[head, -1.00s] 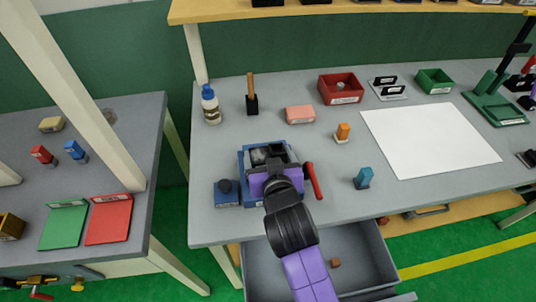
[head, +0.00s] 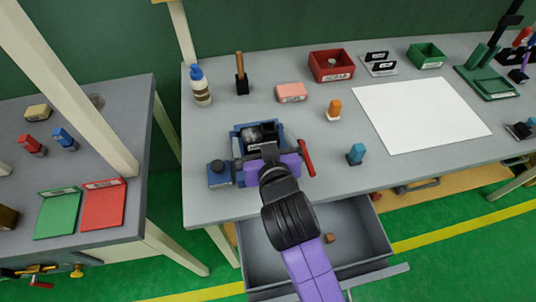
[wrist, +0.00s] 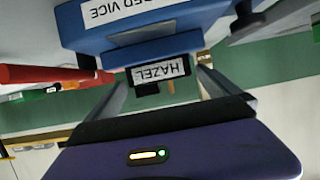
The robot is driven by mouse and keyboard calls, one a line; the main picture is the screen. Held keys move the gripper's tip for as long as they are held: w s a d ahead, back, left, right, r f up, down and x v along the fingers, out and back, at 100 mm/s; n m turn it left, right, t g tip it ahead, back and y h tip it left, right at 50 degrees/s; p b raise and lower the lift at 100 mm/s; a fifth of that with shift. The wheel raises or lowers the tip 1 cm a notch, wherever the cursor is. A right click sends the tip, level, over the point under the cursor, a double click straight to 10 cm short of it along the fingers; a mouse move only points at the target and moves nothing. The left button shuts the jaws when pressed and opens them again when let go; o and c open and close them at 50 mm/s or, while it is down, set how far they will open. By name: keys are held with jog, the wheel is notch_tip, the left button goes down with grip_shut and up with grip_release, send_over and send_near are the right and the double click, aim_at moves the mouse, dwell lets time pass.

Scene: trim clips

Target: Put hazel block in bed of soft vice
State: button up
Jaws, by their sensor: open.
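The blue vice (head: 238,165) with a red handle (head: 306,158) stands at the front left of the grey bench. In the wrist view the vice (wrist: 150,47) carries a white label whose visible part ends in "RED VICE". A dark block with a white label reading "HAZEL" (wrist: 160,71) shows close against the vice, between my fingers. In the head view a dark labelled piece (head: 262,146) lies within the vice; my gripper partly hides it. My gripper (head: 268,155) is at the vice's near side. Its fingers are open in the wrist view (wrist: 163,80), one on each side of the hazel block.
A dark blue stand (head: 220,174) is beside the vice on the left. A blue block (head: 356,154) and an orange piece (head: 334,109) stand to the right. An open drawer (head: 280,278) with a small brown block (head: 330,238) juts out below. White paper (head: 425,115) lies farther right.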

jog(key=v, duration=0.8)
jog(key=shift+s, duration=0.3)
jog(key=shift+r, duration=0.1)
jog(key=shift+m+t+h, duration=0.5)
jog(key=shift+m+h, duration=0.3)
jog(key=shift+h, duration=0.1)
jog(key=s+d+f, duration=0.2)
jog(key=s+d, duration=0.4)
jog(key=s+d+f, duration=0.3)
jog(key=s+d, duration=0.2)
jog(key=s, duration=0.2)
jog(key=s+d+f, duration=0.2)
jog(key=s+d, duration=0.4)
jog(key=s, duration=0.1)
jog(key=shift+s+d+f, duration=0.1)
jog(key=shift+d+f, duration=0.05)
jog(key=shift+d, duration=0.2)
jog(key=s+d+r+m+h, duration=0.1)
jog(key=s+d+r, duration=0.3)
jog(key=s, duration=0.5)
jog(key=shift+d+r+m+t+h, duration=0.15)
jog(key=shift+r+m+t+h, duration=0.15)
jog(key=shift+t+h, duration=0.15)
jog(key=shift+s, duration=0.15)
